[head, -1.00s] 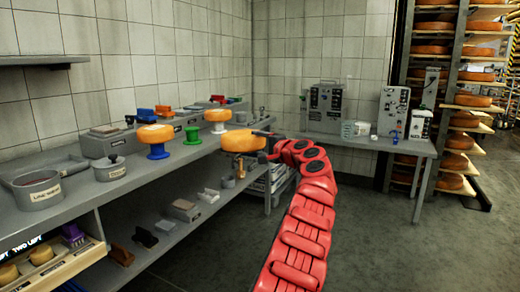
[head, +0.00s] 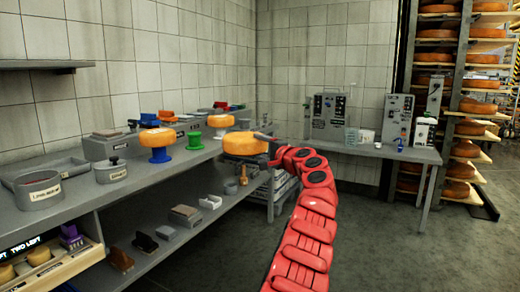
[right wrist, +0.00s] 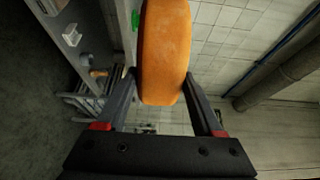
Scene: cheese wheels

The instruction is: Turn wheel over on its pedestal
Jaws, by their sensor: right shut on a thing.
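My right gripper (head: 272,150) is shut on an orange cheese wheel (head: 243,144) and holds it flat in the air beside the bench. In the right wrist view the two fingers (right wrist: 160,80) press on opposite sides of the wheel (right wrist: 165,45). Another wheel (head: 157,138) rests on a blue pedestal (head: 160,155) on the bench. A green pedestal (head: 194,140) stands bare to its right. A further wheel (head: 220,121) sits behind the held one; its support is mostly hidden. My left gripper is out of view.
The grey bench (head: 130,185) runs along the left wall, with a labelled pot (head: 38,190), a smaller lidded pot (head: 110,170) and a grey box (head: 105,147). A back table (head: 375,150) carries machines. A rack of cheeses (head: 465,130) stands right. Floor at right is clear.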

